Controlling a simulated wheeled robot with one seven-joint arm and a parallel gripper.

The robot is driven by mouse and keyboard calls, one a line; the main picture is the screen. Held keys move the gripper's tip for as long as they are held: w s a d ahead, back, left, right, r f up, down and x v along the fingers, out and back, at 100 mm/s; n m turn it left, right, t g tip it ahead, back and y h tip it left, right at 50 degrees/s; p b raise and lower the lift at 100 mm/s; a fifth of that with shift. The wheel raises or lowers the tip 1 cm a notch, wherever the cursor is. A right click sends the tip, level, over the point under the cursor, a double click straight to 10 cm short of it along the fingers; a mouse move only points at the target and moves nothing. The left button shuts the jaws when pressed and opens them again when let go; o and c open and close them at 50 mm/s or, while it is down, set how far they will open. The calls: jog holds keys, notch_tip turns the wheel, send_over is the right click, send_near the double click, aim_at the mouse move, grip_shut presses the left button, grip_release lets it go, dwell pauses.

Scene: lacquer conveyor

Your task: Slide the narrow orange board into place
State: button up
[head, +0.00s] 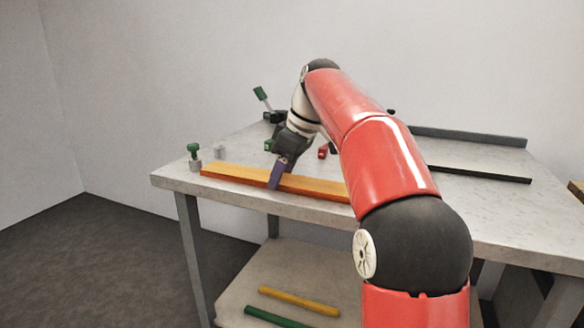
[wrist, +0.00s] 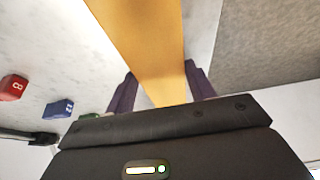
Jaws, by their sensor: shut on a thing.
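The narrow orange board (head: 235,174) lies lengthwise along the near left edge of the pale speckled table (head: 420,208). Its right end is hidden behind my arm. My gripper (head: 277,180) comes down on the board near its visible middle, with purple fingers on either side. In the wrist view the board (wrist: 143,38) runs from the top edge down between the two fingers of my gripper (wrist: 162,88), which is shut on it. I cannot tell whether the board touches the tabletop or is slightly above it.
A green-knobbed clamp (head: 194,152) stands by the board's left end, with a grey cylinder (head: 219,152) behind. A green-handled lever (head: 262,95) stands farther back. A red block (wrist: 13,87) and blue block (wrist: 60,108) lie beside the board. A dark strip (head: 480,175) lies right.

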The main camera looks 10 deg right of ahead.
jog(key=shift+w+a, duration=0.4)
jog(key=shift+a, duration=0.15)
jog(key=o, duration=1.2)
jog(key=p+v, duration=0.2)
jog(key=v, duration=0.3)
jog(key=shift+d+r, duration=0.1)
jog(key=shift+r, duration=0.3)
jog(key=shift+v, duration=0.9)
jog(key=s, duration=0.1)
jog(key=s+a+m, duration=0.1)
jog(key=s, duration=0.1)
jog(key=s+m+h, duration=0.1)
jog(key=s, duration=0.1)
jog(key=shift+a+f, duration=0.15)
jog(key=shift+f, duration=0.15)
jog(key=s+f+m+t+h, duration=0.1)
jog(key=s+f+m, duration=0.2)
jog(key=s+f, duration=0.4)
jog(key=s+d+f+m+t+h, duration=0.1)
jog(key=s+f+m, duration=0.2)
jog(key=s+f, duration=0.4)
jog(key=s+d+f+m, duration=0.1)
jog(key=s+f+m, duration=0.1)
jog(key=s+f, duration=0.6)
jog(key=shift+s+m+t+h, duration=0.4)
jog(key=shift+s, duration=0.85)
